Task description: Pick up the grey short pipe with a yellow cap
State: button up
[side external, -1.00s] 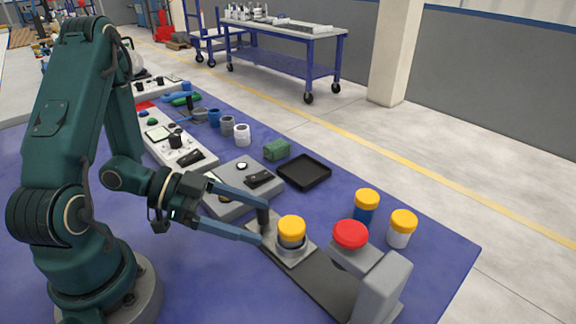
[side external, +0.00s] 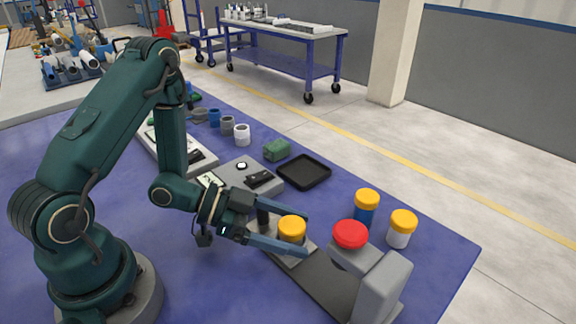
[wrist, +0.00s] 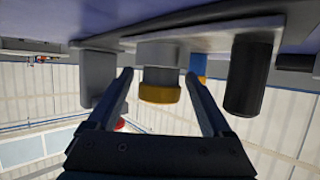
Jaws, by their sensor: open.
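The grey short pipe with a yellow cap (side external: 292,228) stands upright on the grey base at the near end of the bench. My gripper (side external: 305,232) is open, with one finger on each side of this pipe in the side view. The fingers hide most of its grey body there. In the upside-down wrist view the yellow cap (wrist: 160,93) and grey body (wrist: 158,56) appear between the open fingers (wrist: 160,78). A gap shows on each side of the pipe.
A red-topped grey fixture (side external: 350,236) stands close on the right. A blue pipe (side external: 365,207) and a white pipe (side external: 401,232), both yellow-capped, stand behind it. A black post (side external: 263,216) is close by. A black tray (side external: 304,171) lies empty farther back.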

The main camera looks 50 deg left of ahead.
jog(key=c, duration=1.3)
jog(key=shift+r, duration=0.1)
